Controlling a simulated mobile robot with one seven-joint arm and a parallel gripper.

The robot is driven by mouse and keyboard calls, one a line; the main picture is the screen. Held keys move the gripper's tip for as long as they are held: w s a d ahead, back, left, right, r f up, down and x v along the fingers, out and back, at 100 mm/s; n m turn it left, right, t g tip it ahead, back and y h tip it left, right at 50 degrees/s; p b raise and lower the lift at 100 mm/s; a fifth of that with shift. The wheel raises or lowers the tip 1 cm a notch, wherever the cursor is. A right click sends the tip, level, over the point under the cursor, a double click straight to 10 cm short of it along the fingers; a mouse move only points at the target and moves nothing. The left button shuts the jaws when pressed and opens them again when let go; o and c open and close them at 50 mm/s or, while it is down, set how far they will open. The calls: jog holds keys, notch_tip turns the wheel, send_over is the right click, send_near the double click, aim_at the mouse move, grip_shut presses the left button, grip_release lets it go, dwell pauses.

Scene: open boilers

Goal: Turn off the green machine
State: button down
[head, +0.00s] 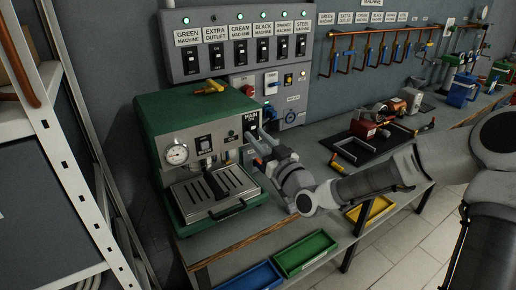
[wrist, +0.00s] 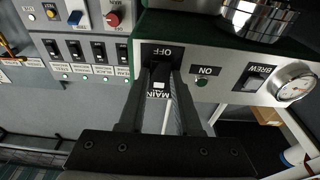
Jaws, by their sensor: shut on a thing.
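The green machine (head: 160,112) stands on the bench at left centre in the head view, with a gauge and a drip tray on its front. Its silver front panel also shows upside down in the wrist view (wrist: 228,88). The MAIN switch (wrist: 159,86) is on this panel, with the word OFF above it in that view. My gripper (wrist: 159,72) is shut on the MAIN switch, one dark finger on each side. My gripper also shows at the machine's right front in the head view (head: 258,143). The fingers partly hide the switch, so its exact position is unclear.
A grey wall panel (head: 240,60) above has several labelled breakers with green lamps, including one marked GREEN MACHINE (head: 190,60). Blue (head: 250,278) and green trays (head: 304,252) lie below.

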jog(key=shift+f+b, duration=0.35)
jog(key=shift+b, duration=0.55)
jog(key=shift+r+t+y+b, duration=0.2)
jog(key=shift+t+y+b, duration=0.2)
jog(key=shift+t+b, duration=0.15)
jog(key=c, duration=0.6)
grip_release()
jog(key=shift+f, duration=0.1)
